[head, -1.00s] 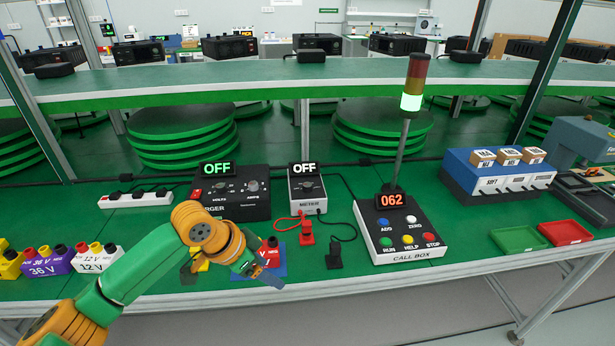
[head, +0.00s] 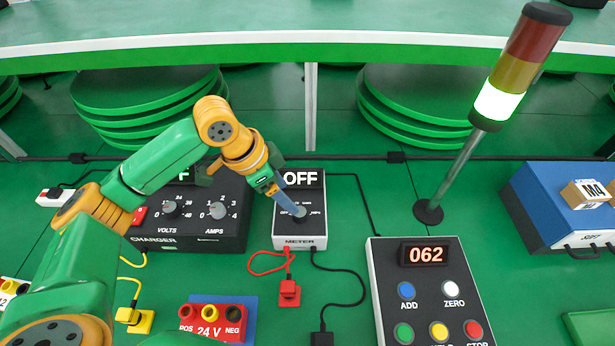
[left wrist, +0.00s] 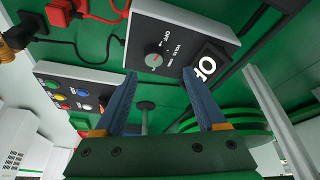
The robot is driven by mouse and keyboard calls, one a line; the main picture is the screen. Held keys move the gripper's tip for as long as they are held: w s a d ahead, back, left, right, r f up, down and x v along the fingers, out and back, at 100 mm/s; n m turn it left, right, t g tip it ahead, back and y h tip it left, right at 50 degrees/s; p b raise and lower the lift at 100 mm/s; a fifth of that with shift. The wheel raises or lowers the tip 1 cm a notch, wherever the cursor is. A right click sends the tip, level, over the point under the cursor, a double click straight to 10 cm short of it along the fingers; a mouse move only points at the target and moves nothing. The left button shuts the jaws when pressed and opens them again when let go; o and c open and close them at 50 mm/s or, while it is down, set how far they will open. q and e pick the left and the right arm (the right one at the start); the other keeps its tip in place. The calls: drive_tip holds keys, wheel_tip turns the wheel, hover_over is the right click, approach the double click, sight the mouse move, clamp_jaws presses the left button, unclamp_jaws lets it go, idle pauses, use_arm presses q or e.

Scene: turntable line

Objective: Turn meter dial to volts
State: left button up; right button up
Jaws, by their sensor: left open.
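The meter (head: 285,228) is a box with a white front edge and a black face, and its display (head: 300,178) reads OFF. In the head view my left gripper (head: 297,210) is over the meter's face, and its fingers hide the dial there. I cannot see contact with the dial. My right gripper is not in view.
The charger (head: 205,225) stands just left of the meter. A red plug (head: 289,292) and a black plug on cables lie in front. The call box (head: 375,270), showing 062, stands to the right. A 24 V battery (head: 212,322) lies in front left.

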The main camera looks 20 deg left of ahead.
sight(300, 214)
use_arm(q)
drive_tip(key=x, duration=0.2)
drive_tip(key=s+x, duration=0.1)
drive_tip(key=x, duration=0.2)
drive_tip(key=shift+s+d+f, duration=0.1)
drive_tip(key=shift+d+f, duration=0.15)
drive_tip(key=shift+f, duration=0.15)
drive_tip(key=shift+w+f, duration=0.3)
drive_tip(key=shift+f, duration=0.05)
drive_tip(key=shift+s+r, duration=0.1)
drive_tip(key=shift+r, duration=0.05)
clamp_jaws()
